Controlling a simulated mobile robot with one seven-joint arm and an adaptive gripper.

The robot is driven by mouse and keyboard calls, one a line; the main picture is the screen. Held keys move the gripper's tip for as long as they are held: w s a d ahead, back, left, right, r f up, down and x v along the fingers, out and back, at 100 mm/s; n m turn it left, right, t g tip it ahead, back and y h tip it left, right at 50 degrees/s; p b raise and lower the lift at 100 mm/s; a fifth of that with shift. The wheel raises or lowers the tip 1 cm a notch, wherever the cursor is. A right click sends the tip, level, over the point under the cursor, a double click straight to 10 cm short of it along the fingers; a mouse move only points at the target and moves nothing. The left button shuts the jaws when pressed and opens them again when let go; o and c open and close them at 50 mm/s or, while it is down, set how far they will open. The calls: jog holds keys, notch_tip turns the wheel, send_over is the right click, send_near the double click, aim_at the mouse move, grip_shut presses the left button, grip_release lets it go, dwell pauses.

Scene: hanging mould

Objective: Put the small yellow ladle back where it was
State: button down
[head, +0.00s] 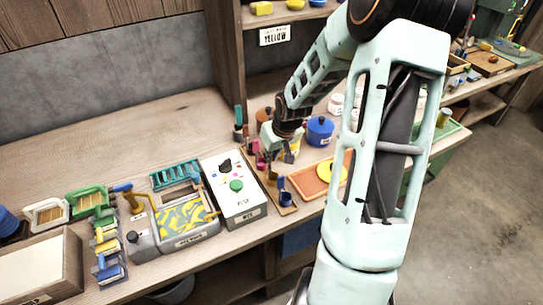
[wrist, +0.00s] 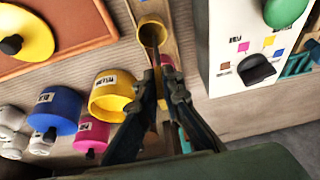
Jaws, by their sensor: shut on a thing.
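The small yellow ladle (wrist: 152,34) shows its round cup at the top middle of the wrist view, with a thin dark handle running down between my fingers. My gripper (wrist: 160,80) is shut on that handle, and the cup lies beyond the fingertips. The cup appears over or beside a narrow wooden rack (wrist: 173,20); I cannot tell whether it touches. A pink cup (wrist: 167,63) shows partly behind the right fingertip. In the head view my gripper (head: 288,153) is above the rack (head: 287,209), where a blue ladle (head: 282,186) stands at the front. The yellow ladle is not clear there.
A white box with a green button (head: 236,186) stands left of the rack. An orange tray (head: 309,184) with a yellow disc (wrist: 22,30) lies right of it. Yellow (wrist: 105,96), blue (wrist: 55,105) and pink (wrist: 91,134) pots stand close to my fingers.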

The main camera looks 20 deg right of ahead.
jog(key=shift+f+b, duration=0.45)
jog(key=shift+f, duration=0.1)
jog(key=c, duration=2.1)
grip_release()
jog(key=shift+r, duration=0.15)
jog(key=shift+r+p, duration=0.25)
jog(key=shift+p, duration=0.05)
jog(key=p+v, duration=0.3)
jog(key=v, duration=0.9)
jog(key=shift+r, duration=0.25)
